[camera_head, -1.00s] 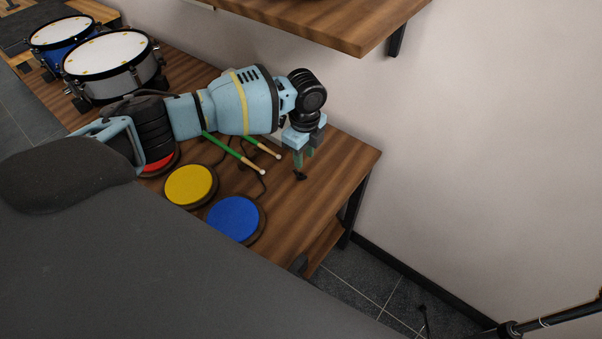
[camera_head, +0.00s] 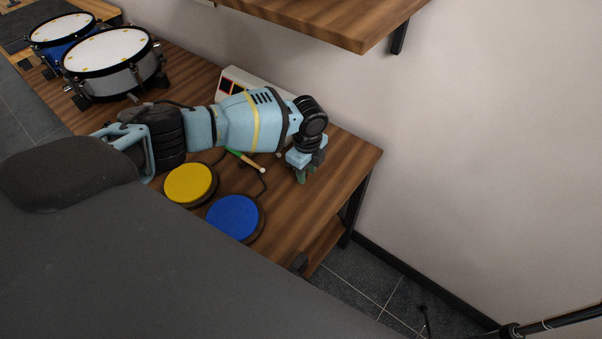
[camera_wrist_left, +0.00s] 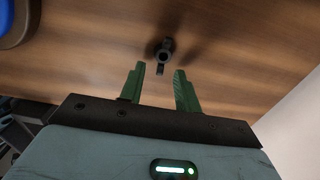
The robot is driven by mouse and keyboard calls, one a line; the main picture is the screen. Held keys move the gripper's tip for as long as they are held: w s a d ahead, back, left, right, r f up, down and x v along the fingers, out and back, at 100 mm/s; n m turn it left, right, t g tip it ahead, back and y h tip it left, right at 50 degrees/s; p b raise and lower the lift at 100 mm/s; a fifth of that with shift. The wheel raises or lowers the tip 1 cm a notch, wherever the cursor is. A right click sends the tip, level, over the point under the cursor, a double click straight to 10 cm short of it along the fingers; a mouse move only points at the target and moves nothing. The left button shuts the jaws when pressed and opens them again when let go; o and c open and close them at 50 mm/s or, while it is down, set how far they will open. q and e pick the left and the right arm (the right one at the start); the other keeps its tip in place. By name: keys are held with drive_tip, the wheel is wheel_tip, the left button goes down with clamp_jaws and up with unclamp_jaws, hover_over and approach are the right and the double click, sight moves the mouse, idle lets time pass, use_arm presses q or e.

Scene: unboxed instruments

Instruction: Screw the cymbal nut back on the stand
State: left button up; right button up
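The cymbal nut (camera_wrist_left: 164,50), a small black piece, is on the brown wooden table just beyond my left fingertips in the left wrist view. My left gripper (camera_wrist_left: 160,72) is open, with its two green fingers apart and nothing between them. In the head view my left gripper (camera_head: 302,174) points down near the right end of the table, and the nut is hidden there. A black rod with a joint (camera_head: 512,330) at the lower right may be part of the stand; I cannot tell. My right gripper is not in view.
A yellow pad (camera_head: 190,184) and a blue pad (camera_head: 235,217) lie on the table (camera_head: 310,215) left of the gripper. A drumstick (camera_head: 245,162) and a pale box (camera_head: 237,84) are partly behind my arm. Drums (camera_head: 112,58) stand farther left. A shelf (camera_head: 330,22) overhangs the back.

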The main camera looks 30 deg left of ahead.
use_arm(q)
drive_tip(key=shift+f, duration=0.4)
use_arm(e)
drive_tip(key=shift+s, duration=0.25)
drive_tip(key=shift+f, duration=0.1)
use_arm(q)
clamp_jaws()
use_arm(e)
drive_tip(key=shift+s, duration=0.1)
use_arm(q)
drive_tip(key=shift+r, duration=0.15)
